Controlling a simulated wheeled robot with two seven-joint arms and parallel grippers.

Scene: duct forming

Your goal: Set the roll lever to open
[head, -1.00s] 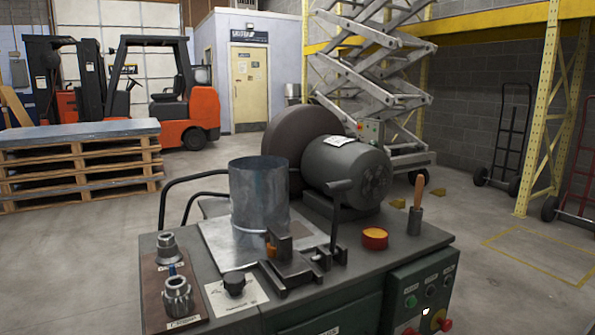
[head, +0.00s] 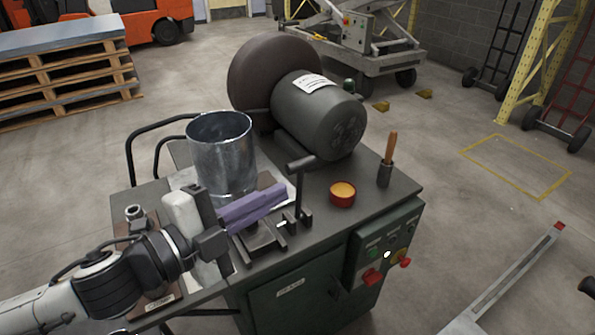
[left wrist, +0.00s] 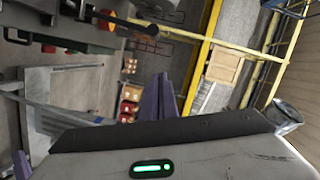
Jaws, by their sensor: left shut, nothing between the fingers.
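The roll lever (head: 300,188) is a dark upright rod with a short crosswise grip on top. It stands at the front edge of the machine bench, right of the clamp block (head: 262,238). My left gripper (head: 280,194) has purple fingers, shut and empty. They point right, just left of the lever in the head view; I cannot tell whether they touch it. They hide part of the clamp block. The purple fingers also show in the left wrist view (left wrist: 163,96). The metal duct cylinder (head: 222,155) stands upright behind the fingers. My right gripper is not in view.
A big grey motor (head: 318,112) stands at the back of the bench (head: 345,225). A red-rimmed cup (head: 342,194) and a wooden-handled tool (head: 388,160) are right of the lever. Control buttons (head: 385,255) are on the front.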

